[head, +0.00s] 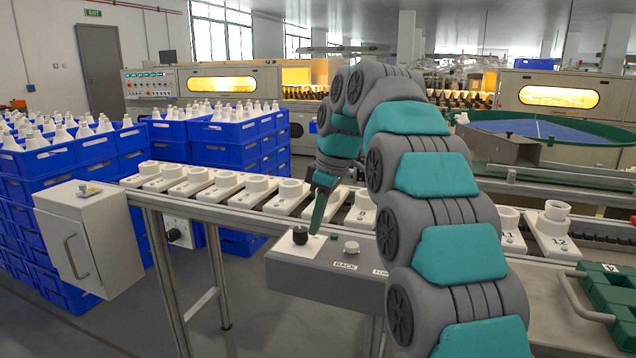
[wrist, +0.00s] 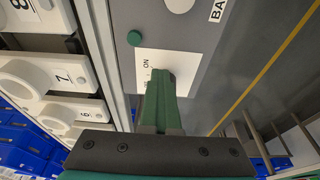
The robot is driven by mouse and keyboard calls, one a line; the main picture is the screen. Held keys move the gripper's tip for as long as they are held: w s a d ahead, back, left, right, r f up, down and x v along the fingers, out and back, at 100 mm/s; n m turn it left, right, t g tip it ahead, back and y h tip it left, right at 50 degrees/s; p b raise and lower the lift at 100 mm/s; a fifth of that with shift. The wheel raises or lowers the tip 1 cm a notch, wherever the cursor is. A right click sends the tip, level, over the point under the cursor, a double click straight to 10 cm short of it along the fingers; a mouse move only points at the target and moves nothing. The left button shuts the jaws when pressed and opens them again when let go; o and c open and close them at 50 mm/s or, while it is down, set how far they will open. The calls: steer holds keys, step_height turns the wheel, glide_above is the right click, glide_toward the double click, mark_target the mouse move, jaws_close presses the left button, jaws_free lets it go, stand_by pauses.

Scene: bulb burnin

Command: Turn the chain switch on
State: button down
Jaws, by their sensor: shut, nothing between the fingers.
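A grey control box (head: 335,275) stands in front of the conveyor. On its white plate (head: 287,250) is a black knob (head: 300,236), which I take to be the chain switch. My gripper (head: 316,228) points down with green fingers, close beside the knob in the head view; I cannot tell whether they touch. In the wrist view the shut fingers (wrist: 163,76) overlap the white plate (wrist: 183,62), where "ON" is readable. The fingers hide the knob and the rest of the lettering there, so its setting cannot be read.
A pale button (head: 351,248) sits above the "BACK" label (head: 344,266). A small green round part (wrist: 134,38) is beside the plate. Numbered white holders (head: 227,183) line the conveyor behind. Blue crates of bulbs (head: 70,160) stand left, and a green case (head: 610,290) lies right.

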steer(key=shift+s+a+b, duration=0.2)
steer(key=shift+s+b, duration=0.1)
steer(key=shift+s, duration=0.25)
steer(key=shift+s+a, duration=0.25)
steer(key=shift+s, duration=0.15)
steer(key=shift+d, duration=0.15)
steer(key=shift+s+d+b, duration=0.25)
steer(key=shift+b, duration=0.15)
